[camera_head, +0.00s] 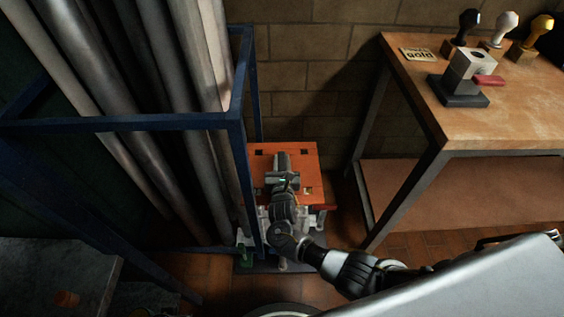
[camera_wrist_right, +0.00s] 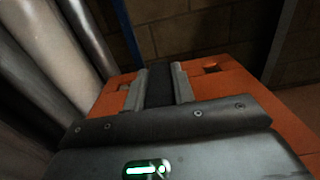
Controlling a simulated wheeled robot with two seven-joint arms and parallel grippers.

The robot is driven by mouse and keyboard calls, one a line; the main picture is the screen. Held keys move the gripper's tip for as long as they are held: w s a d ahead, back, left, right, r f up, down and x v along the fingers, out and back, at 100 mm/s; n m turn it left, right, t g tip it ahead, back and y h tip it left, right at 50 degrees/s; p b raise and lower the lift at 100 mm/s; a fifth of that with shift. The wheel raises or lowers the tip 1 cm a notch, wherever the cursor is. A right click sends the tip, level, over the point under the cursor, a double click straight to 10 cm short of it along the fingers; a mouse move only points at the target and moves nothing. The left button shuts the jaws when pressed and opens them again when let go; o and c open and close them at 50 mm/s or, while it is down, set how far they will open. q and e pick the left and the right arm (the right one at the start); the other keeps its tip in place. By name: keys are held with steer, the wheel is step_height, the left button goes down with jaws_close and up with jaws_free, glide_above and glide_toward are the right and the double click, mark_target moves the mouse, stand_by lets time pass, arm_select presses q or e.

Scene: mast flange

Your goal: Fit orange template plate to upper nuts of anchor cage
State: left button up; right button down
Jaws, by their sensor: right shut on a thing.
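The orange template plate (camera_head: 300,160) is a flat square with small square holes near its corners, above the low anchor cage (camera_head: 318,222) between the pipe rack and the table. My right gripper (camera_head: 281,174) reaches over the plate and is shut on it. In the right wrist view, the two fingers of my right gripper (camera_wrist_right: 162,85) lie over the orange plate (camera_wrist_right: 228,88), around a dark part between them. Only pale bits of the cage show below the plate's near edge. The upper nuts are hidden, so I cannot tell whether the plate touches them. My left gripper is not in view.
A blue frame (camera_head: 236,140) holding tall grey pipes (camera_head: 160,90) stands close on the left. A wooden table (camera_head: 470,115) with stamps (camera_head: 497,30) and a grey block on a black base (camera_head: 460,92) stands on the right. A brick wall (camera_head: 310,75) is behind.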

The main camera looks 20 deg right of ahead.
steer(key=shift+r+p, duration=0.1)
steer(key=shift+p, duration=0.25)
stand_by(0.6)
steer(key=shift+p, duration=0.55)
stand_by(0.5)
steer(key=shift+f+b, duration=2.45)
steer(key=shift+f, duration=0.75)
steer(key=c, duration=1.1)
jaws_free()
steer(key=shift+s, duration=0.1)
steer(key=p+v, duration=0.3)
steer(key=v, duration=0.6)
steer(key=shift+s+a, duration=0.1)
steer(key=shift+s, duration=0.05)
steer(key=shift+s+a, duration=0.15)
steer(key=shift+s, duration=0.5)
